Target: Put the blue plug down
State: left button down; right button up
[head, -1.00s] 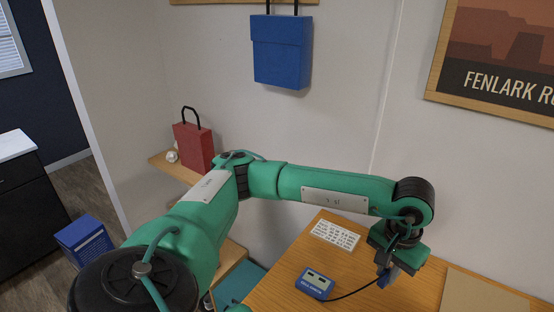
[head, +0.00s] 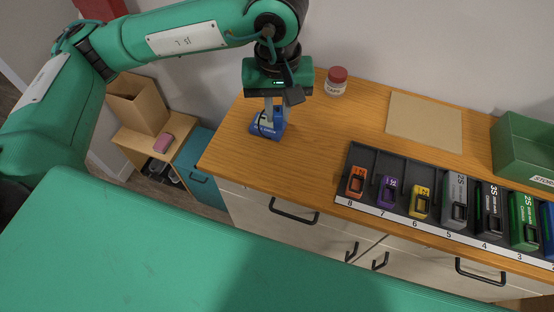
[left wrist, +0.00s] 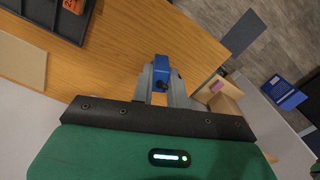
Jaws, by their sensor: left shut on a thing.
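My left gripper (head: 269,119) points down over the left end of the wooden desk. It also shows in the left wrist view (left wrist: 161,88), shut on the blue plug (left wrist: 160,74) between its two grey fingertips. In the head view a blue block with white lettering (head: 263,131), looking like the charger, shows at the fingertips, low over or on the desk. I cannot separate plug from charger there, nor tell whether the plug touches the desk. The cable is not clear. My right gripper is not in view.
A black rack (head: 375,161) of numbered slots holds several coloured battery packs along the desk's front. A jar with a red lid (head: 336,82), a tan mat (head: 424,121) and a green bin (head: 522,151) stand behind. Bare desk lies between gripper and rack.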

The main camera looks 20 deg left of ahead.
pick_arm(q)
notch_tip(320, 180, down, 17)
jog(key=p, duration=0.4)
jog(key=shift+f, duration=0.15)
jog(key=shift+f, duration=0.15)
jog(key=c, duration=1.4)
grip_release()
